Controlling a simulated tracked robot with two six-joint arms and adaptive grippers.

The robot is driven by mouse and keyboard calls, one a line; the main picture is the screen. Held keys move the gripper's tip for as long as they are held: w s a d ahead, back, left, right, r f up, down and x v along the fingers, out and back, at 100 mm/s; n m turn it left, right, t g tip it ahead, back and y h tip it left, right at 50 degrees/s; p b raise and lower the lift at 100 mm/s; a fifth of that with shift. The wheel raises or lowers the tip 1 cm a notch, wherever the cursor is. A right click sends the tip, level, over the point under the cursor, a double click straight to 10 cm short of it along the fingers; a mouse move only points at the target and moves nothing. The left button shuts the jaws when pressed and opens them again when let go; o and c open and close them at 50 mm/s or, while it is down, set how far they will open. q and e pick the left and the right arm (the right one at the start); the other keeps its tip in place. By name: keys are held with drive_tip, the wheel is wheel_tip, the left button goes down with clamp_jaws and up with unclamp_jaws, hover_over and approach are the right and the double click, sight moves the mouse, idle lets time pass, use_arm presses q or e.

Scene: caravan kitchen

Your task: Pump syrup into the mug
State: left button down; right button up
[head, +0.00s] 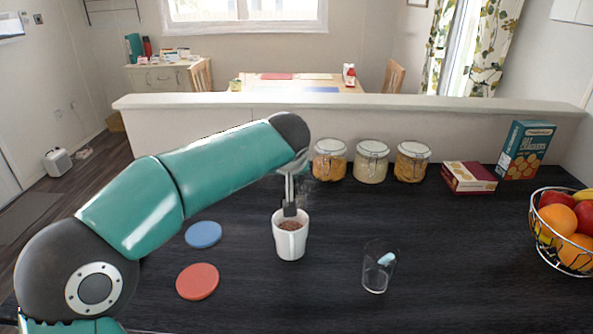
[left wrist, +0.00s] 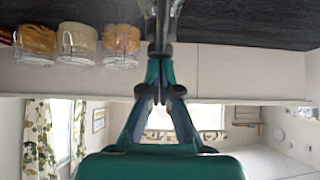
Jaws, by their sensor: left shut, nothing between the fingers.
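A white mug (head: 289,241) with brown contents stands upright on the dark counter, in the middle of the head view. My left gripper (head: 290,210) is shut and points down at the mug's rear rim; I cannot tell whether it touches. Its closed fingers also show in the left wrist view (left wrist: 160,48), with nothing clear between them. A faint see-through shape or haze shows just right of the fingers. I cannot make out a syrup pump. My right gripper is in neither view.
A clear glass (head: 375,275) holding a small pale blue-and-white item stands right of the mug. Blue (head: 203,234) and red (head: 198,281) discs lie left. Jars (head: 371,162), a small box (head: 468,177), a cracker box (head: 525,150) and a fruit basket (head: 545,238) line the back and right.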

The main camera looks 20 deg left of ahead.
use_arm(q)
wheel_tip(320, 180, up, 4)
drive_tip(key=p, duration=0.3)
drive_tip(key=shift+w+a, duration=0.1)
drive_tip(key=shift+s+d+r+b, duration=0.25)
drive_tip(key=shift+s+d+b, duration=0.05)
drive_tip(key=shift+s+b, duration=0.2)
drive_tip(key=v, duration=0.8)
drive_tip(key=shift+s+r+b, duration=0.25)
drive_tip(key=shift+r+b, duration=0.1)
drive_tip(key=shift+b, duration=0.05)
